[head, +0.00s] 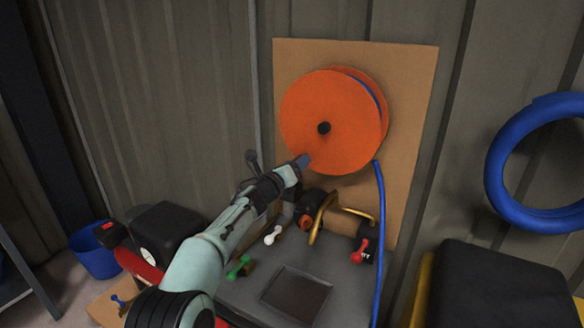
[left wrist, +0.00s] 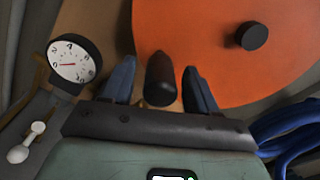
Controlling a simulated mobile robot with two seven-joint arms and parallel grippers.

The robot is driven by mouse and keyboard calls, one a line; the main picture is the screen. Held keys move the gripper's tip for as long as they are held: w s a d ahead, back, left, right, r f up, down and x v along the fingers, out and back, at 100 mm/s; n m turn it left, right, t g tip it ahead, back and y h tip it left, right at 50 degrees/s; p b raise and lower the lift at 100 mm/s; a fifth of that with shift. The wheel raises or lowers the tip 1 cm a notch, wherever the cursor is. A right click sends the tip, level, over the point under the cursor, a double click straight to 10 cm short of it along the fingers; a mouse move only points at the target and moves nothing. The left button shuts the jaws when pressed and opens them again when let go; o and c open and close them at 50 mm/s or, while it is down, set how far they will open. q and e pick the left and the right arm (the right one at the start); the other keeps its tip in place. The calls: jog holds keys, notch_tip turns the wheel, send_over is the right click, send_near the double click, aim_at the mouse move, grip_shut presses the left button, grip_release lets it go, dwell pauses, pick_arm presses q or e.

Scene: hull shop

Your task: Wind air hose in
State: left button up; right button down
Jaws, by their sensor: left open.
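The orange hose reel (head: 335,105) is mounted on a tan board (head: 410,80) on the wall, with a black hub (head: 323,128) at its centre. The blue air hose (head: 380,230) hangs from the reel's right side past the bench's right end; some hose shows between the reel's discs. My left gripper (head: 302,162) is at the reel's lower left edge. In the left wrist view it is open, with a dark cylindrical handle (left wrist: 160,80) between its fingers and no clear contact. That handle is hidden in the head view. My right gripper is not in view.
The grey bench below carries green (head: 238,267), white (head: 273,235) and red (head: 360,253) valve handles and a yellow bar (head: 319,218). A round gauge (left wrist: 73,64) shows in the wrist view. A blue hose coil (head: 505,185) hangs at right. A blue bucket (head: 92,258) stands left.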

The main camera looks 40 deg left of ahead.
pick_arm(q)
jog(key=b+v, duration=0.4)
jog(key=v, duration=0.9)
jog(key=shift+s, duration=0.2)
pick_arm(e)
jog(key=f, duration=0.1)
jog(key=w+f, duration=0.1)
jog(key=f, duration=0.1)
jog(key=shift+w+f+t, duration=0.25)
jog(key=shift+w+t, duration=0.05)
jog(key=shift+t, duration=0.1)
